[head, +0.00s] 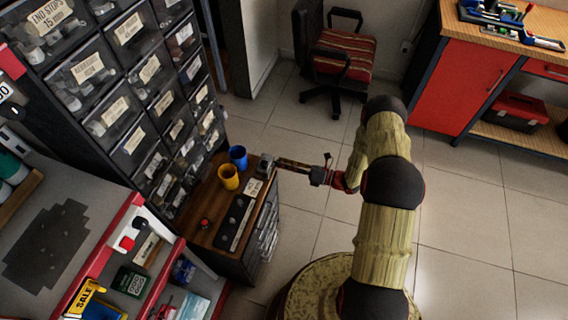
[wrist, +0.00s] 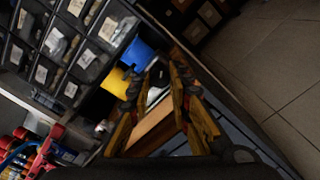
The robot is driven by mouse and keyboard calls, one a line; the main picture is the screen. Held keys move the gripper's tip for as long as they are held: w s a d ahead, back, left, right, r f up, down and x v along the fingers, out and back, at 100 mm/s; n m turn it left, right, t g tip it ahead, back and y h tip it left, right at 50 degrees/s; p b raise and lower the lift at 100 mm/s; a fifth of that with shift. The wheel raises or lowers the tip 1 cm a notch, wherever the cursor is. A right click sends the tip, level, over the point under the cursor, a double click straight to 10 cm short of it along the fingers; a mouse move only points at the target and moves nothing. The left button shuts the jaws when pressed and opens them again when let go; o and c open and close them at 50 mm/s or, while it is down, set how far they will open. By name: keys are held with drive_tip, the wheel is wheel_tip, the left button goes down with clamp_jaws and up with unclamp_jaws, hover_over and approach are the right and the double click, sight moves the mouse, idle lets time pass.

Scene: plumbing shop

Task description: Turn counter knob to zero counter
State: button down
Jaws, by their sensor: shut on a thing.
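The counter (head: 265,164) is a small grey device near the back right edge of a wooden-topped cabinet. My gripper (head: 279,162) reaches it from the right, its fingers pointing left at the counter's side. In the wrist view the counter (wrist: 157,83) shows as a grey and white shape between the finger ends, and my gripper (wrist: 158,70) is closed in on it. The knob itself is too small and too covered by the fingers to make out. The counter's reading cannot be seen.
A blue cup (head: 238,157) and a yellow cup (head: 228,177) stand just left of the counter. A dark flat panel (head: 235,222) and a small red button (head: 205,223) are in front on the wooden top (head: 201,196). Labelled drawers (head: 133,140) rise behind.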

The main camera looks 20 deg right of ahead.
drive_tip(key=m+p, duration=0.1)
drive_tip(key=m, duration=0.5)
drive_tip(key=shift+m, duration=0.3)
idle(0.4)
drive_tip(key=c, duration=1.7)
unclamp_jaws()
drive_tip(key=shift+o, duration=0.3)
drive_tip(key=v, duration=1.2)
